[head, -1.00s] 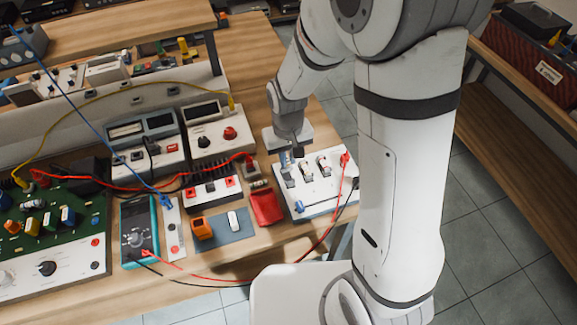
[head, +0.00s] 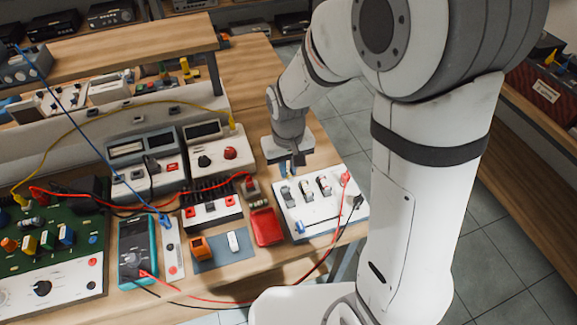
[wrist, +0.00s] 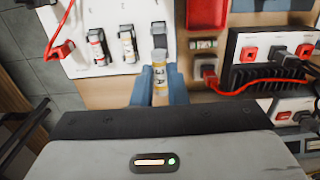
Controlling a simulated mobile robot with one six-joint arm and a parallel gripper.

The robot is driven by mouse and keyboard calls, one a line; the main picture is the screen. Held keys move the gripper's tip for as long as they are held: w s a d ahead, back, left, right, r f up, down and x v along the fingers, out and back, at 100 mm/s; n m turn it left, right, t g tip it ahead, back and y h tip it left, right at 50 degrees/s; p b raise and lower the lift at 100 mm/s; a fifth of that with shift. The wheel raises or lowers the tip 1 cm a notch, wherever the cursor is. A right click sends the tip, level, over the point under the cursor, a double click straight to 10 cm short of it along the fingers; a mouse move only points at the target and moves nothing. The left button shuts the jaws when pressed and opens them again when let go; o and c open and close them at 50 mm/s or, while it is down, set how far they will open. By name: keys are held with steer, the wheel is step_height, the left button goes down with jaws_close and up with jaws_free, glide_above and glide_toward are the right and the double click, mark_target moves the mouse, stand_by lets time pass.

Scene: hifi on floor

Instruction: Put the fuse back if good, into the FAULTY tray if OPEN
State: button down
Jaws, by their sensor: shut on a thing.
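My gripper (head: 297,160) is above the back edge of the white fuse panel (head: 335,209). In the wrist view its blue fingers (wrist: 160,86) are shut on a fuse (wrist: 160,76) with a yellowish body and a metal cap. The panel (wrist: 100,68) carries two fuses, a left one (wrist: 97,47) and a right one (wrist: 128,44), in their holders. A third holder (wrist: 158,28) lies in line with the held fuse and looks empty. A red tray (head: 268,228), also in the wrist view (wrist: 207,13), stands beside the panel; no label is readable.
A small fuse (wrist: 203,44) lies near the red tray. A teal multimeter (head: 138,250), a finned box (head: 211,210) and a green circuit board (head: 40,240) fill the bench to the left. Red and black leads cross the front and reach the panel's right end.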

mark_target(288, 171)
steer(key=shift+r, duration=0.1)
steer(key=shift+r+p, duration=2.7)
steer(key=shift+r, duration=1)
